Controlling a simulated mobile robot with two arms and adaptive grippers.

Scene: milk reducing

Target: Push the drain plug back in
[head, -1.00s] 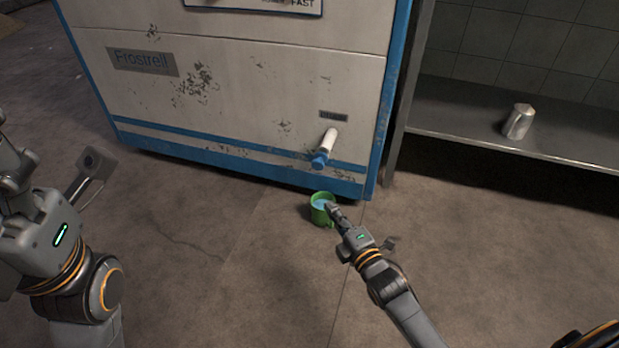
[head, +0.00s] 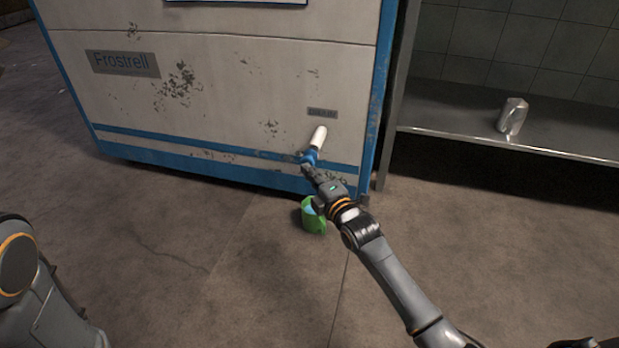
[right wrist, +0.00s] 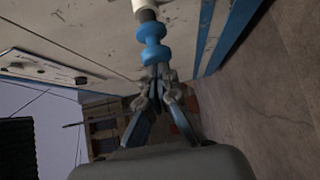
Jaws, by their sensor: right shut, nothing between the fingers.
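The blue drain plug (head: 311,156) sits at the lower end of the white drain pipe (head: 319,135) on the machine's front, under a small label. In the right wrist view the blue plug (right wrist: 152,42) shows its waisted shape, with a short grey-brown section between it and the white pipe. My right gripper (head: 308,170) is shut and empty, its fingertips right at the plug's outer end; contact cannot be told for sure. It also shows in the right wrist view (right wrist: 160,72). Only my left arm's links show at the lower left; the left gripper is out of view.
A green cup (head: 313,217) with light blue contents stands on the floor below the pipe, partly hidden by my right arm. The white and blue machine (head: 220,90) fills the back. A metal shelf (head: 450,135) at right bears a metal container (head: 512,115).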

